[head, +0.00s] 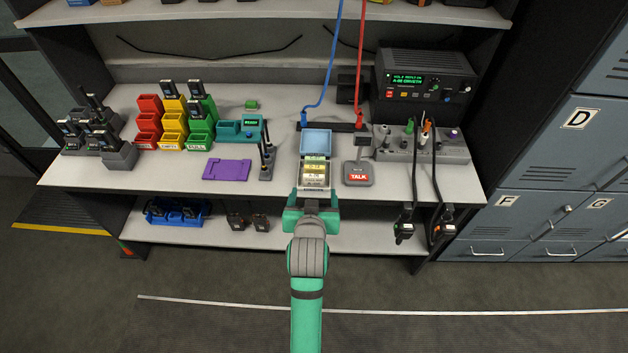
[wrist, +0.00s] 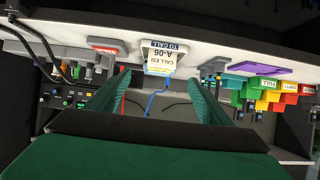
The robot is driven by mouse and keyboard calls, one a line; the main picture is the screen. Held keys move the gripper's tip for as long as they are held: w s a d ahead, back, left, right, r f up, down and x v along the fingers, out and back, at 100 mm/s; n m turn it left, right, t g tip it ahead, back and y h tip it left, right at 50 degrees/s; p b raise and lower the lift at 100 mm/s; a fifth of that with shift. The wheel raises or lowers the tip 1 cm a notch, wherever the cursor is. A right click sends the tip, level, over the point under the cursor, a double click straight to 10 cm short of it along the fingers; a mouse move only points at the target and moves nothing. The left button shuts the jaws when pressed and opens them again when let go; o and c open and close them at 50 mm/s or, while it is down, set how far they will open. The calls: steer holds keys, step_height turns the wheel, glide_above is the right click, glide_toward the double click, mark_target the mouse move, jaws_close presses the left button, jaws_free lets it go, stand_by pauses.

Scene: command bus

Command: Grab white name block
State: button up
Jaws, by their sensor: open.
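A holder with a light blue back (head: 316,142) stands at the front middle of the table. Labelled blocks sit in it, a yellowish one (head: 314,161) behind and a whitish one (head: 314,181) at the front; their print is too small to read surely. In the wrist view, which is upside down, a pale labelled face (wrist: 163,56) reads A-06 and TO CALL. My gripper (head: 313,196) is at the table's front edge, right before the holder. In the wrist view its green fingers (wrist: 150,88) are spread wide with nothing between them. Contact cannot be told.
A TALK button (head: 358,174) stands close right of the holder. A purple tray (head: 227,169) lies to the left, with red, yellow and green bins (head: 172,125) behind. A blue cable (head: 329,75) and a red cable (head: 361,60) hang behind. A lower shelf (head: 330,232) runs underneath.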

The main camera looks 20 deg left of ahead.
mark_target(314, 179)
steer(key=shift+x, duration=5.45)
steer(key=shift+s+a+f, duration=0.1)
steer(key=shift+s+a, duration=0.05)
steer(key=shift+c, duration=0.5)
steer(key=c, duration=1)
